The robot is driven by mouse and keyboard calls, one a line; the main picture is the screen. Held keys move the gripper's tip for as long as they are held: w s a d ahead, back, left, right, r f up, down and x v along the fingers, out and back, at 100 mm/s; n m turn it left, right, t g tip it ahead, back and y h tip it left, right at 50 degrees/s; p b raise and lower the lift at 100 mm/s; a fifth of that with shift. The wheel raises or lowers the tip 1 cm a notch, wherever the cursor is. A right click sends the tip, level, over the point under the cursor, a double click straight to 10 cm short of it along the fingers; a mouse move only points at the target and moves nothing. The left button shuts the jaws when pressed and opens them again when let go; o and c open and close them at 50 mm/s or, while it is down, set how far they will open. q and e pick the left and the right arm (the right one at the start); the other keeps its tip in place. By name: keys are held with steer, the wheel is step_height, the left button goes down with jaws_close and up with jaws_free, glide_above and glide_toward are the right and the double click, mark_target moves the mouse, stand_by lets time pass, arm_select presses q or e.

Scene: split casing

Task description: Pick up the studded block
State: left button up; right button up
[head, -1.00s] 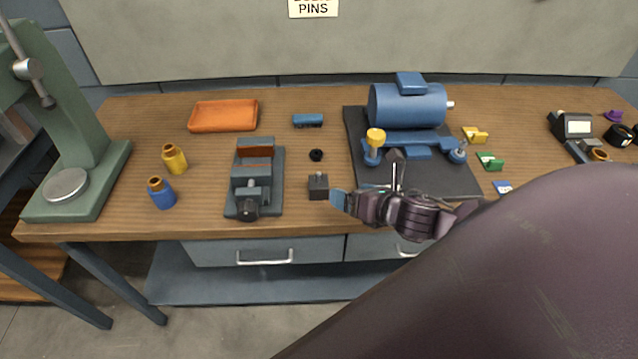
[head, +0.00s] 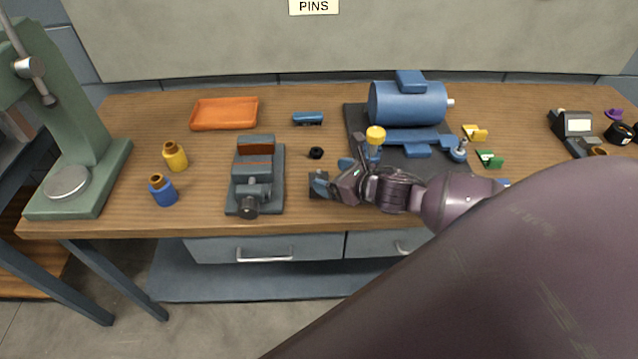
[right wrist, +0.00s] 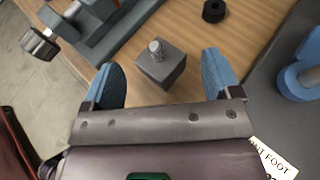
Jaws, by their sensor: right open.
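The studded block is a dark grey cube with a light metal stud on top. In the right wrist view the block (right wrist: 160,68) sits upright on the wooden bench, between and slightly beyond the two blue fingertips. My right gripper (right wrist: 164,85) is open and empty, with gaps visible on both sides of the block. In the head view the right gripper (head: 332,178) is at the block (head: 317,193) and hides part of it. My left gripper is not in view.
A grey vise (head: 256,180) stands left of the block. A black ring (head: 316,153) lies behind it. A blue motor (head: 408,104) sits on a dark mat (head: 455,184) to the right. An orange tray (head: 224,114) is at the back left.

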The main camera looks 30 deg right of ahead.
mark_target(320, 174)
steer(key=shift+a+x, duration=0.2)
steer(key=shift+x, duration=2.15)
steer(key=shift+s, duration=0.1)
steer(key=shift+r, duration=0.1)
steer(key=shift+c, duration=0.3)
